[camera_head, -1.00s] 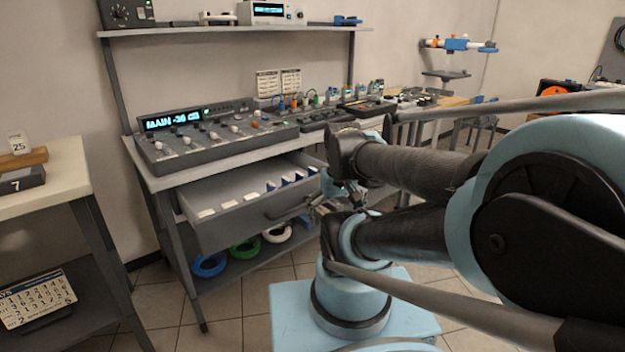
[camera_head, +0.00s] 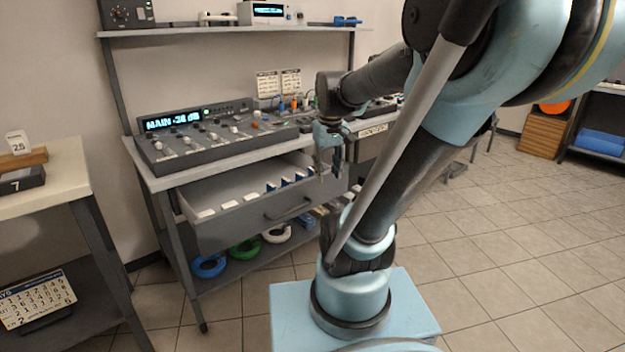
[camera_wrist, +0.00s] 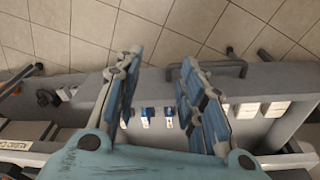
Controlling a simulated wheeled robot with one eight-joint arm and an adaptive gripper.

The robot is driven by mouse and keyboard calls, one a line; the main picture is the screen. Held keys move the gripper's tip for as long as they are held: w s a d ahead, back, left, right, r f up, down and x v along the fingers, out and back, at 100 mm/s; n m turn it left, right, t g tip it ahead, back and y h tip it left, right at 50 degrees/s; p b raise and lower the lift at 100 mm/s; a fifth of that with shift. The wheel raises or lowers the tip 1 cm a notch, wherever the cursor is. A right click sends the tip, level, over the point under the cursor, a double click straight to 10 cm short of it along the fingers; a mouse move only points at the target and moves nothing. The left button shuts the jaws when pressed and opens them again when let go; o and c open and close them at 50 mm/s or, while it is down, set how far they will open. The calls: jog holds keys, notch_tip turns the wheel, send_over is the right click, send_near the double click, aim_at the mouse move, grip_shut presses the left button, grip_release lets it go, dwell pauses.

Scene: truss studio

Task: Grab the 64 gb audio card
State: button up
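Several small cards lie in a row in the open grey drawer (camera_head: 235,238). White ones (camera_head: 206,213) are at the left and blue-and-white ones (camera_head: 286,180) at the right, close to my gripper. Their labels are too small to read, so I cannot tell which is the 64 GB audio card. My gripper (camera_head: 331,166) points down above the right end of the drawer, fingers apart. In the wrist view my gripper (camera_wrist: 160,62) is open and empty, with blue-and-white cards (camera_wrist: 146,117) showing between its fingers and white cards (camera_wrist: 276,108) to the right. The fingers hide part of the row.
A mixing console (camera_head: 210,135) stands on the bench above the drawer. The drawer handle (camera_head: 288,210) sticks out in front. Cable coils (camera_head: 245,248) lie on the lower shelf. A side table (camera_head: 60,190) stands at the left. The tiled floor at right is open.

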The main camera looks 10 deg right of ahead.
jog(key=w+r+n+g, duration=0.1)
jog(key=w+r+n, duration=0.1)
jog(key=w, duration=1.1)
jog(key=w+r+n, duration=0.2)
jog(key=w, duration=1.2)
notch_tip(320, 180, down, 12)
jog(key=shift+s+r, duration=0.1)
jog(key=shift+s+d+f, duration=0.1)
jog(key=shift+f, duration=1.3)
jog(key=shift+s+d+f, duration=0.1)
jog(key=shift+f, duration=1.3)
grip_shut()
